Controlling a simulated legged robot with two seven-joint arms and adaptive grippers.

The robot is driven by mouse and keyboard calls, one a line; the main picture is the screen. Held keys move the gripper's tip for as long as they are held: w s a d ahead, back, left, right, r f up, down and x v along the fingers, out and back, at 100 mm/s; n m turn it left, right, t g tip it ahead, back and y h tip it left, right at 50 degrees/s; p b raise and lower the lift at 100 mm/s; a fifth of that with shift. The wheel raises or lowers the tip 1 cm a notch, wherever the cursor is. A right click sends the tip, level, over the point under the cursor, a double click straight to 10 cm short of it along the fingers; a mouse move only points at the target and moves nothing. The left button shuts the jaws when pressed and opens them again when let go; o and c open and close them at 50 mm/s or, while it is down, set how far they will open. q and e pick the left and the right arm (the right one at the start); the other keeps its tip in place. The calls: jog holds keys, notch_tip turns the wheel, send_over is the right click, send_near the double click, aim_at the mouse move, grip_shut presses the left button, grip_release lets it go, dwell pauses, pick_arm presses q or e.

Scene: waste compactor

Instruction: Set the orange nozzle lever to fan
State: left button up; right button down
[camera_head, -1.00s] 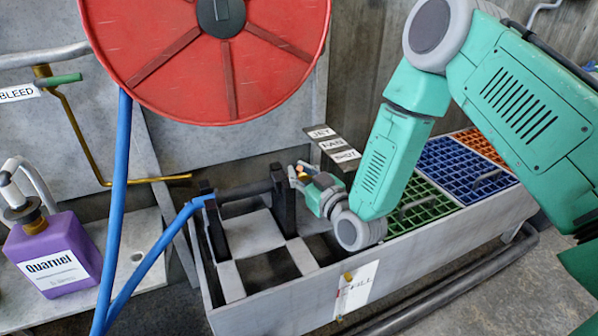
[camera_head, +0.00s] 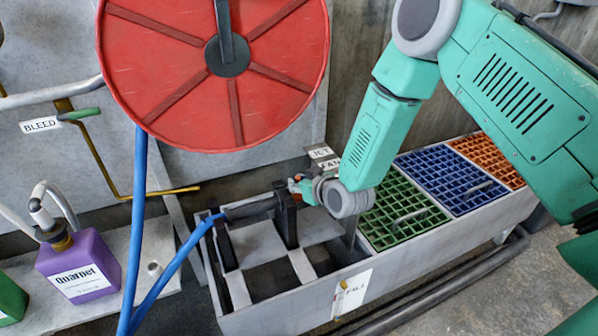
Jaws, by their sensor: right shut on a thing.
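The dark nozzle (camera_head: 248,208) lies across two black upright brackets (camera_head: 286,220) on the trough and joins the blue hose. A small orange part, the nozzle lever (camera_head: 295,185), shows at its right end. My right gripper (camera_head: 301,188) is at that end, its fingers shut around the lever; the fingertips are small and partly hidden. A label plate with JET (camera_head: 321,152) and FAN (camera_head: 330,164) stands just behind and above the gripper. My arm covers its lower part. My left gripper is not in view.
A large red hose reel (camera_head: 215,110) hangs above the trough (camera_head: 330,290). Green (camera_head: 400,212), blue and orange grates lie to the right under my arm. A purple Quarnel jug (camera_head: 80,265) and a BLEED lever (camera_head: 78,114) are at the left.

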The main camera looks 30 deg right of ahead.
jog(key=shift+w+d+g+p, duration=0.1)
jog(key=shift+w+g+p, duration=0.55)
jog(key=shift+g+p, duration=0.6)
jog(key=c, duration=1.6)
grip_release()
jog(key=shift+o, duration=0.2)
jog(key=shift+s+r, duration=0.1)
jog(key=v, duration=1.1)
jog(key=shift+s, duration=0.15)
jog(key=shift+r, duration=0.15)
